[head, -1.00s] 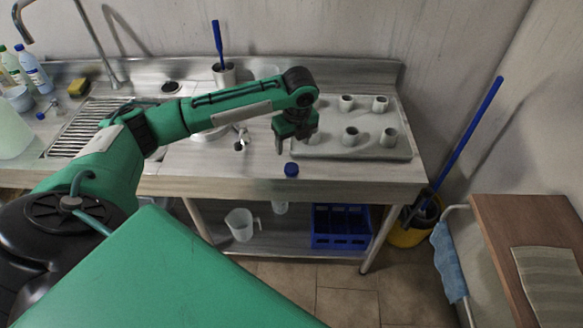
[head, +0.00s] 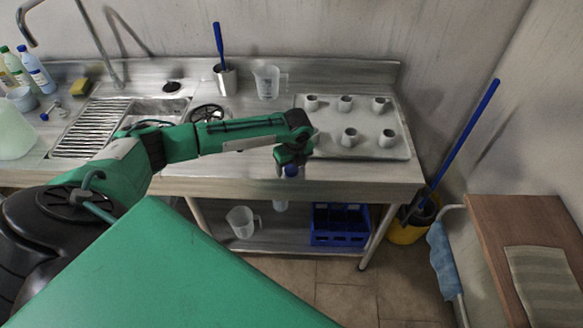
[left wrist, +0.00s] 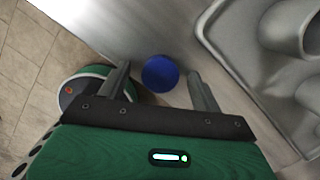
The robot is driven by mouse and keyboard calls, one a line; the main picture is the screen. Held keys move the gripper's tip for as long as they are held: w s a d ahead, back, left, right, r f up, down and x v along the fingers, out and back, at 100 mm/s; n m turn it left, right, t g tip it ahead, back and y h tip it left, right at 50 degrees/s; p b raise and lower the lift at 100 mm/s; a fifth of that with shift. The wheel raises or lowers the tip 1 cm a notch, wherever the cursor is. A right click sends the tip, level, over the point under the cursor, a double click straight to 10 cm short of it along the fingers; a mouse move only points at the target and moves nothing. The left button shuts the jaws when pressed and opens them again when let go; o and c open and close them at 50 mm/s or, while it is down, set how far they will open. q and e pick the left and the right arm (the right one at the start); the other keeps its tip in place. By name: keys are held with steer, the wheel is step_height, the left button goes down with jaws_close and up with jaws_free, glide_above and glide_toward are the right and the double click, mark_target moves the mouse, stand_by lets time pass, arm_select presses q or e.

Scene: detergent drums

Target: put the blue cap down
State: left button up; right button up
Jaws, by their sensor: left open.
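The blue cap (head: 291,170) is at the front edge of the steel counter (head: 225,187). In the left wrist view the cap (left wrist: 160,73) shows as a round blue disc between the two fingers. My left gripper (head: 292,162) is open around the cap. In the left wrist view, a gap shows between the cap and each finger of my left gripper (left wrist: 159,80). My right gripper is not in view.
A grey tray (head: 350,150) with several grey cups lies right of the gripper. A clear measuring jug (head: 268,82) and a blue-handled brush in a holder (head: 226,80) stand behind. A blue crate (head: 340,226) is on the shelf below.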

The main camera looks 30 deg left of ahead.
arm_select(q)
steer(key=c, duration=1.1)
steer(key=shift+r, duration=0.15)
steer(key=shift+c, duration=0.2)
